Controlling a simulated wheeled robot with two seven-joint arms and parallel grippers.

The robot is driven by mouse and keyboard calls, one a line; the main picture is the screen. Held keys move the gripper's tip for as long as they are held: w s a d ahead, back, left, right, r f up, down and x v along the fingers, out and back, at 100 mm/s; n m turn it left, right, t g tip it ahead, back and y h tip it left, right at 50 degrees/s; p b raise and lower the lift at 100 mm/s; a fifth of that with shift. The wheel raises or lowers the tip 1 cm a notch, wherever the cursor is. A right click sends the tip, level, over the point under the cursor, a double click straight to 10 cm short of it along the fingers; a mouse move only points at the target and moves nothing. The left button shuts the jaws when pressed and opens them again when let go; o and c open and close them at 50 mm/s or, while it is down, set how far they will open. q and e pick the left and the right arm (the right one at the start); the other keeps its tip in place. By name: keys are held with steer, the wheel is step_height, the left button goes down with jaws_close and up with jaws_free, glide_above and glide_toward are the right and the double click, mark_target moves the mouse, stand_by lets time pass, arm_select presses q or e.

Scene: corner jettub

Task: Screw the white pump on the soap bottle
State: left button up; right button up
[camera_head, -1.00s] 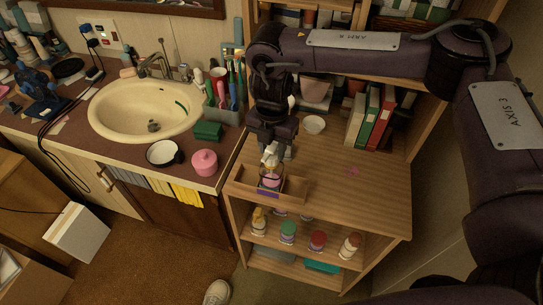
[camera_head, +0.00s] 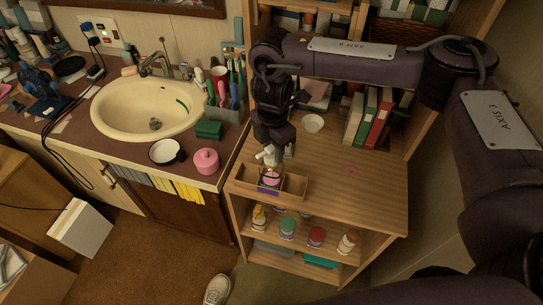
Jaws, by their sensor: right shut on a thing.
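The soap bottle (camera_head: 271,178), with pinkish contents, stands in a wooden tray (camera_head: 293,188) at the front left of the wooden shelf unit's top. The white pump (camera_head: 264,156) is at the bottle's top, right under my right gripper (camera_head: 270,149). My right gripper points down and is shut on the white pump. From here I cannot tell whether the pump's thread is seated on the bottle's neck. My left gripper is not in view.
The shelf top (camera_head: 350,190) is clear to the right of the tray. Binders (camera_head: 371,118) and a small white bowl (camera_head: 313,123) stand behind. A pink jar (camera_head: 206,161) and a dark-rimmed pan (camera_head: 165,152) sit on the sink counter. Several capped bottles stand on the lower shelf.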

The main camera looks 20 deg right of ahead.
steer(key=m+p, duration=0.3)
steer(key=m, duration=0.1)
steer(key=shift+s+m, duration=0.1)
steer(key=shift+m, duration=0.2)
steer(key=shift+m+p, duration=0.3)
steer(key=shift+m, duration=0.1)
steer(key=shift+m+p, duration=0.4)
steer(key=shift+p, duration=0.1)
steer(key=shift+m+p, duration=1.2)
steer(key=shift+p, duration=0.05)
steer(key=shift+s+m+p, duration=0.15)
steer(key=shift+m+p, duration=1.05)
steer(key=shift+f, duration=0.15)
steer(key=shift+c, duration=0.3)
